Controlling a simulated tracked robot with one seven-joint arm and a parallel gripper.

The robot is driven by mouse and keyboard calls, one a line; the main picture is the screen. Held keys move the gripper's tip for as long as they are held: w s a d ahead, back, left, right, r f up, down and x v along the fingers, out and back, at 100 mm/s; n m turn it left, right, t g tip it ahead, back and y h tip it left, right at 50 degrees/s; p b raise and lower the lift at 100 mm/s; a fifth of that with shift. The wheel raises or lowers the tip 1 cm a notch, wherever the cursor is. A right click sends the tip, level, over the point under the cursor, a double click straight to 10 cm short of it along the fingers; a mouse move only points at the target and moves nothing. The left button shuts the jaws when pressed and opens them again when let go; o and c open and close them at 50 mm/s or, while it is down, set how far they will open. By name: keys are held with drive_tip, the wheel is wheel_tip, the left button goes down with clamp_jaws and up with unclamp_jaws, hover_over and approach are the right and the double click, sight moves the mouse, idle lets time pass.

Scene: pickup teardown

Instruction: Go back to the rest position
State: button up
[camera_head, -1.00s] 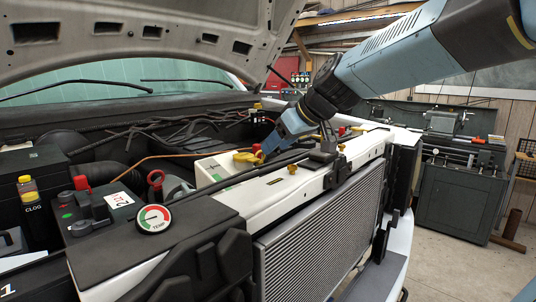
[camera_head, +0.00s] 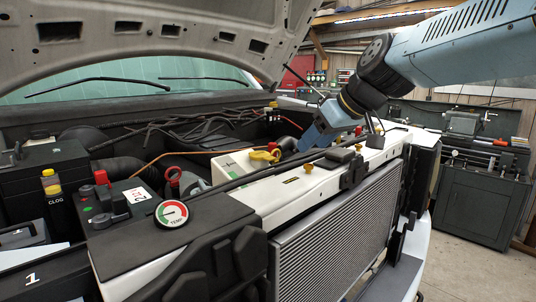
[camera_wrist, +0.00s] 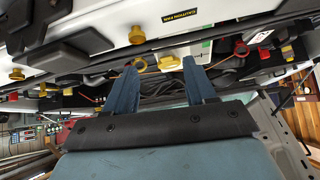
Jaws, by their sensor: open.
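My gripper (camera_head: 306,146) is over the engine bay, just behind the white front panel (camera_head: 290,196) and to the right of the yellow cap (camera_head: 265,155). In the wrist view my gripper (camera_wrist: 161,72) shows two blue fingers spread apart with nothing between them. The yellow cap (camera_wrist: 168,63) appears beyond the fingertips there, apart from them. My arm reaches in from the upper right.
The raised hood (camera_head: 150,35) hangs over the bay. The radiator (camera_head: 340,235) and a temperature gauge (camera_head: 172,214) are at the front. A dark box marked 1 (camera_head: 35,280) is at lower left. A workbench with a lathe (camera_head: 480,190) stands at right. Open floor lies between.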

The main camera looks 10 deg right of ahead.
drive_tip(key=s+d+f+m+h, duration=0.2)
drive_tip(key=s+d+f+m, duration=0.1)
drive_tip(key=s+f, duration=0.2)
drive_tip(key=s+d+f+m+g+h, duration=0.1)
drive_tip(key=s+d+f+m+h, duration=0.2)
drive_tip(key=s+f, duration=0.3)
drive_tip(key=s+d, duration=0.1)
drive_tip(key=s, duration=0.2)
drive_tip(key=shift+s+f+m, duration=0.15)
drive_tip(key=shift+m, duration=0.15)
drive_tip(key=shift+a, duration=0.1)
